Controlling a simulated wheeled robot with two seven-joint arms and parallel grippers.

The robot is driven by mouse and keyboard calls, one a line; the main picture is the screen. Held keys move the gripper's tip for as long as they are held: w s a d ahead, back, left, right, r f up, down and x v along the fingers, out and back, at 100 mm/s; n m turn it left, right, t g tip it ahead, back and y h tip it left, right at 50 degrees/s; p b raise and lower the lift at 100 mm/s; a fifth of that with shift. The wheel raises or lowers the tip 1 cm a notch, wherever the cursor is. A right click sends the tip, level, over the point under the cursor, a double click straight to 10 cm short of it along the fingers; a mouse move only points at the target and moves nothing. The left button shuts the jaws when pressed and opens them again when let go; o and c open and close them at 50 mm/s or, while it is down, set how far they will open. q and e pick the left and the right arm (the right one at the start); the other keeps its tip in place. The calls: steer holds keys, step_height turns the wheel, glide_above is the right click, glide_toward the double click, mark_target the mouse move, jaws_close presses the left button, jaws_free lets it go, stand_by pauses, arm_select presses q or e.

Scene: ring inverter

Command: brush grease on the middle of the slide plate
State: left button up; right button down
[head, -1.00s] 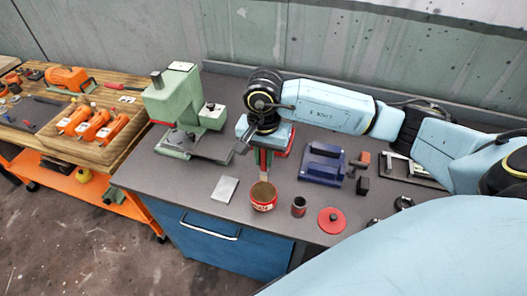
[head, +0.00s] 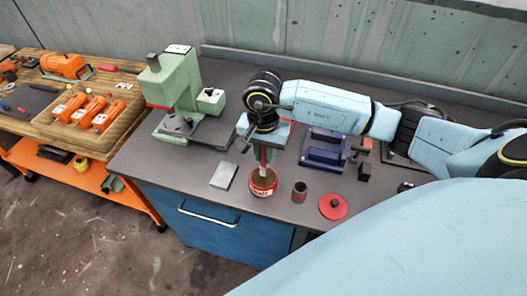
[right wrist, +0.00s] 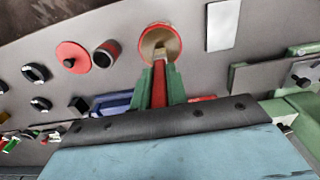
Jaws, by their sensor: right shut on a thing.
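The slide plate (head: 223,175) looks to be the flat pale grey plate lying on the bench left of the grease tin; it also shows in the right wrist view (right wrist: 222,25). The red grease tin (head: 263,188) stands open, with a tan inside; it also shows in the right wrist view (right wrist: 172,40). My right gripper (head: 264,150) is shut on the red handle of the brush (right wrist: 159,82), which points down. The pale bristles are at the tin's mouth; I cannot tell how deep they reach. My left gripper is not in view.
A green press-like machine (head: 175,85) stands at the back left. A dark cup (head: 299,192), a red round lid (head: 332,206) and a blue fixture (head: 325,150) are to the right. A wooden-topped cart (head: 120,122) with orange tools stands left of the bench.

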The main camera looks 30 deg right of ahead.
steer(key=shift+f+b, duration=0.5)
stand_by(0.9)
steer(key=shift+s+f+b, duration=0.1)
steer(key=shift+f+b, duration=0.05)
steer(key=shift+b, duration=0.15)
stand_by(1.2)
steer(key=shift+r+p, duration=1.8)
steer(key=shift+r, duration=1.85)
steer(key=shift+w+a+f+n+b, duration=0.35)
steer(key=shift+a+n+b, duration=0.45)
steer(key=shift+n+b, duration=0.9)
steer(key=shift+w+a+f+n+b, duration=0.2)
steer(key=shift+a+f+n+b, duration=0.5)
steer(key=shift+n+b, duration=1)
steer(key=shift+w+a+f+n+b, duration=0.25)
steer(key=shift+a+n+b, duration=0.7)
steer(key=shift+n+b, duration=0.7)
